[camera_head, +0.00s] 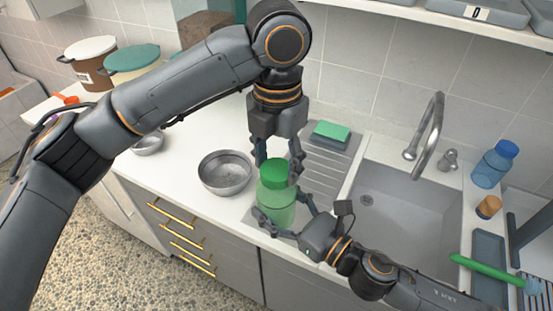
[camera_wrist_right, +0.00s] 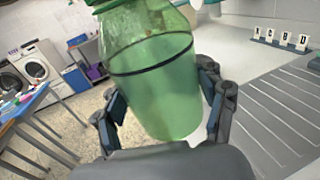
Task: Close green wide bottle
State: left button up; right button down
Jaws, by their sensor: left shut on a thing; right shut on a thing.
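The green wide bottle (camera_head: 277,207) stands near the front edge of the counter, left of the sink. It is translucent green, and a darker green cap (camera_head: 274,172) sits at its top. My left gripper (camera_head: 276,165) comes down from above and is shut on the cap. My right gripper (camera_head: 287,217) comes from the right and is shut around the bottle's body. In the right wrist view the bottle (camera_wrist_right: 155,75) fills the space between the fingers, with a dark line around it. Whether the cap is fully seated I cannot tell.
A metal bowl (camera_head: 226,173) stands just left of the bottle. A green sponge (camera_head: 331,132) lies on the drainboard behind. The sink (camera_head: 400,215) with its faucet (camera_head: 428,135) is to the right, with a blue bottle (camera_head: 494,165) beyond. Lidded tubs stand at the far left.

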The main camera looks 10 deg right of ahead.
pick_arm(q)
jog(key=m, duration=0.7)
jog(key=o, duration=0.7)
jog(key=shift+s+r, duration=0.1)
jog(key=shift+r, duration=2.15)
jog(key=shift+c, duration=0.5)
